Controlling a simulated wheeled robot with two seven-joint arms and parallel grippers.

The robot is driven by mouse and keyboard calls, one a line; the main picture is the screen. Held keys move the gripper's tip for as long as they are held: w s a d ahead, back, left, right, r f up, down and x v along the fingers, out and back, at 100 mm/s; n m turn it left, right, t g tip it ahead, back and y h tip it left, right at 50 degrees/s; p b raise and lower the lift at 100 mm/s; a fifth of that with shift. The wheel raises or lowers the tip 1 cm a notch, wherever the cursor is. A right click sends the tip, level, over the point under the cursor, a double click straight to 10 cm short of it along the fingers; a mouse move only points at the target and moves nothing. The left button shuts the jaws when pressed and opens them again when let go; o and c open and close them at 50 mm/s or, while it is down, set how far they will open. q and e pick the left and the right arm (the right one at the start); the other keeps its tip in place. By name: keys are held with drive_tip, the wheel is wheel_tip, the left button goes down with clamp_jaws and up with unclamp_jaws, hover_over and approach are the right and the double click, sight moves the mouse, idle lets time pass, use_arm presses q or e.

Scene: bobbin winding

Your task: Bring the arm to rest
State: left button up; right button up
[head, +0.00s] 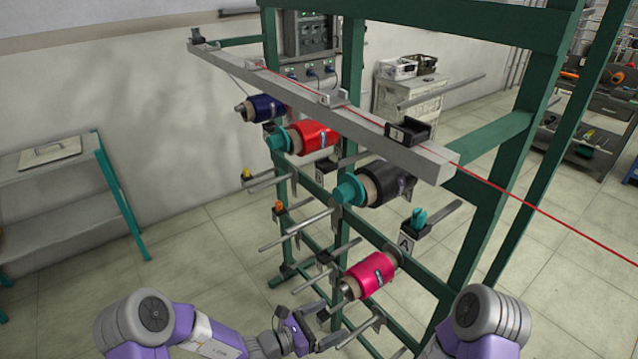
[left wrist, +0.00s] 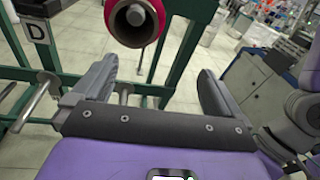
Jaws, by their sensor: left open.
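My left gripper (head: 322,325) is low in front of the green creel frame (head: 480,215), below the pink bobbin (head: 371,275). In the left wrist view the two fingers of my left gripper (left wrist: 157,80) stand wide apart with nothing between them. The end of the pink bobbin (left wrist: 150,38) shows beyond and above them, apart from the fingers. My right arm (head: 485,325) shows only in part at the lower right of the head view; its gripper is out of view.
Red (head: 313,137), dark blue (head: 263,108) and black (head: 388,184) bobbins sit on the frame. Bare pegs (head: 296,231) stick out near my left gripper. A red thread (head: 540,210) runs right from the grey top bar (head: 350,118). A shelf table (head: 60,175) stands left, with open floor between.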

use_arm(q)
drive_tip(key=s+a+f+m+g+y, duration=0.1)
drive_tip(key=s+f+m+g+y, duration=0.1)
drive_tip(key=s+f+m+g, duration=0.45)
drive_tip(key=s+f+m+g+y, duration=0.2)
drive_tip(key=s+f+m+g, duration=0.15)
drive_tip(key=s, duration=0.65)
drive_tip(key=s+a+f+m+t+y, duration=0.1)
drive_tip(key=s+a+f+m+y, duration=0.1)
drive_tip(key=a+f+m+y, duration=0.1)
drive_tip(key=s+a+f+m+t+y, duration=0.1)
drive_tip(key=s+a+f+m+y, duration=0.1)
drive_tip(key=a+f+m, duration=0.4)
drive_tip(key=shift+s+a+m+y, duration=0.25)
drive_tip(key=shift+a+m+y, duration=0.55)
drive_tip(key=shift+a+m, duration=0.6)
drive_tip(key=shift+d, duration=0.25)
drive_tip(key=shift+c, duration=0.2)
